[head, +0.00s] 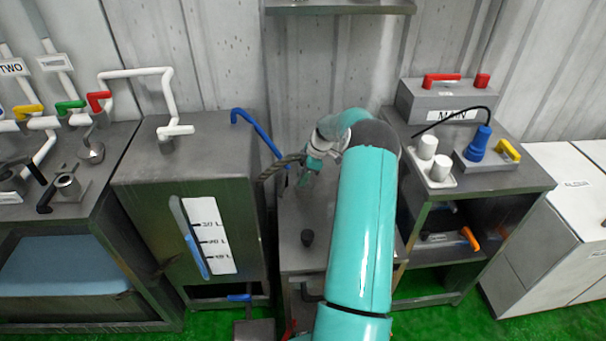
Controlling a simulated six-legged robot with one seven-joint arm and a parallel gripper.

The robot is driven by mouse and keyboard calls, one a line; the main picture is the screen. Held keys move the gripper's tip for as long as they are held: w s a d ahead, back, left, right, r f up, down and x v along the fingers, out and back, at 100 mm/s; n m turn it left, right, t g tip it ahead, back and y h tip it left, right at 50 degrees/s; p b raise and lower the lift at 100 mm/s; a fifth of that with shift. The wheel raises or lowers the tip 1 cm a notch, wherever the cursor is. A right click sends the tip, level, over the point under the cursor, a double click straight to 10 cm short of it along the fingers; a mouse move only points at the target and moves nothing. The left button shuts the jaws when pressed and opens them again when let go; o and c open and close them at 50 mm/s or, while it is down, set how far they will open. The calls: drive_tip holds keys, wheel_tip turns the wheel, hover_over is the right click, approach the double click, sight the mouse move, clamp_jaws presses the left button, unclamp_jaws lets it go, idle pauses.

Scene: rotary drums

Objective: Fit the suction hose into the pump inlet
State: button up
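My teal arm reaches forward over a grey metal cabinet (325,262) in the middle of the head view. My gripper (306,172) is small and partly hidden by my own wrist, above the back part of the cabinet top. A short grey-brown ridged piece that looks like a hose (280,165) runs left from beside the gripper; I cannot tell whether the fingers hold it. A blue pipe (260,135) bends down from the tank at left to behind this piece.
A grey tank (150,215) with a level gauge (208,236) stands close on the left. On the right is a cabinet with a box labelled MAIN (450,103), white sockets (433,170) and a blue plug (479,143). A shelf (340,6) hangs above.

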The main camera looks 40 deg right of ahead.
drive_tip(key=shift+o, duration=1.4)
drive_tip(key=v, duration=1.4)
drive_tip(key=shift+a, duration=0.15)
